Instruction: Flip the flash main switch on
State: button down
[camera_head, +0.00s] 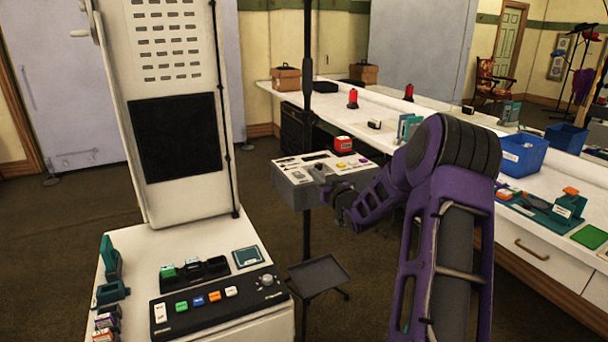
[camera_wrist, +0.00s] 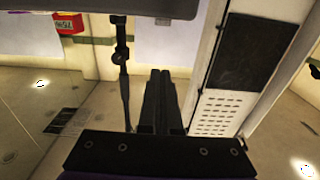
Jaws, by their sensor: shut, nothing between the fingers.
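A grey control box (camera_head: 292,190) with a pale top panel is mounted on a black pole at the middle. Its panel carries dark slots, small dark controls, and a yellow and a purple button. I cannot make out which control is the flash main switch. My gripper (camera_head: 322,178) is at the box's front right edge and hides part of it; contact cannot be told. In the wrist view, my gripper (camera_wrist: 160,76) has its two dark fingers together with nothing between them. A grey surface, likely the box, crosses the top of that view.
A black console (camera_head: 215,312) with coloured buttons and a white rocker sits on the white booth ledge at lower left. A small dark tray (camera_head: 319,272) is low on the pole. A long white counter (camera_head: 440,125) with boxes and a blue bin (camera_head: 522,155) runs along the right.

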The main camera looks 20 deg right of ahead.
send_over(304, 181)
jog(key=w, duration=0.1)
jog(key=shift+a+r, duration=0.1)
jog(key=shift+a, duration=0.05)
notch_tip(304, 181, down, 3)
jog(key=shift+s+r, duration=0.1)
jog(key=shift+s, duration=0.05)
jog(key=shift+s+f, duration=0.2)
jog(key=shift+f, duration=0.3)
jog(key=shift+f, duration=0.1)
jog(key=shift+s+f+b, duration=0.1)
jog(key=shift+f+b, duration=0.4)
jog(key=shift+b, duration=0.1)
jog(key=shift+r, duration=0.15)
jog(key=shift+s, duration=0.1)
